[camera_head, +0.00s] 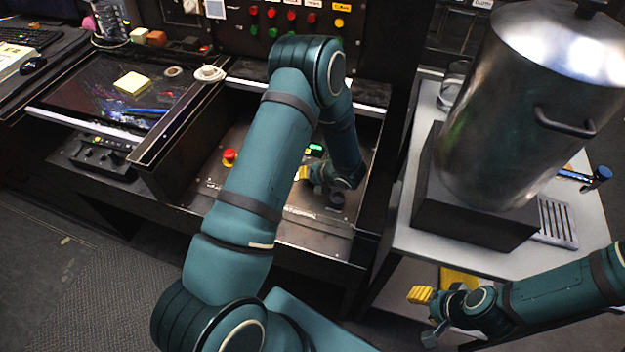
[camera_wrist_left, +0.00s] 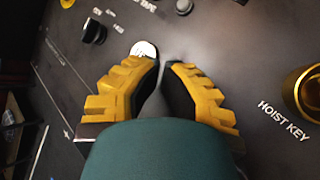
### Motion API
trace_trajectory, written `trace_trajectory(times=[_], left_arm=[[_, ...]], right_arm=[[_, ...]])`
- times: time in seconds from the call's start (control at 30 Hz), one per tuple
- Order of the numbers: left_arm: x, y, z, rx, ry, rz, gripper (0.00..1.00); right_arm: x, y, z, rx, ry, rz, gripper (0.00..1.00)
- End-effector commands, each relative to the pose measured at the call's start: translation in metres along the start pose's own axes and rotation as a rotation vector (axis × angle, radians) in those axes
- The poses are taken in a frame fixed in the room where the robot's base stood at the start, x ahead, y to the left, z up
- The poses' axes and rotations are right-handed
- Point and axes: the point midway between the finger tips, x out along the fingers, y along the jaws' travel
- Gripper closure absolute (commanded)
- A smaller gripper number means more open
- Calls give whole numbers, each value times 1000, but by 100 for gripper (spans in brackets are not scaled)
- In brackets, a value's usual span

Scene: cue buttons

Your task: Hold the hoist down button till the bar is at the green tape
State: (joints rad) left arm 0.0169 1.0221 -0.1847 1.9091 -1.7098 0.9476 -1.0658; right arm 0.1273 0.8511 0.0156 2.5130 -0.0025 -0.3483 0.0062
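My left gripper (camera_head: 305,173) is low over the dark control panel (camera_head: 215,185) in the recess, partly hidden by my arm in the head view. In the left wrist view its yellow fingers (camera_wrist_left: 163,66) converge with only a narrow gap at the tips and nothing visible held. A white round button (camera_wrist_left: 144,48) shows just beyond the left fingertip; contact cannot be told. I cannot read a hoist down label. A small green-lit display (camera_head: 315,148) is behind the gripper; I cannot make out the bar or green tape. My right gripper (camera_head: 427,312) is at the lower right, its opening unclear.
A red button on a yellow base (camera_head: 229,157) is left of my arm. The wrist view shows a black knob (camera_wrist_left: 94,31) and a brass ring (camera_wrist_left: 302,92) near the HOIST KEY label. A large metal pot (camera_head: 530,110) stands on a dark block (camera_head: 470,215) at right.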

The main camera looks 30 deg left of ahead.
Motion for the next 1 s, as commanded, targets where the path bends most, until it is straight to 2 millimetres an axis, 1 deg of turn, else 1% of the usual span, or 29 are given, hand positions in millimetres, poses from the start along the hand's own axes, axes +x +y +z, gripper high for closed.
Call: trace_trajectory(times=[0.6, 1.0], left_arm=[[0, 0, 0, 1, 1, 0, 100], [-12, 8, 8, 1, 0, 0, 100]], right_arm=[[0, 0, 0, 0, 0, 0, 53], [-11, -4, -1, 0, 0, 0, 53]])
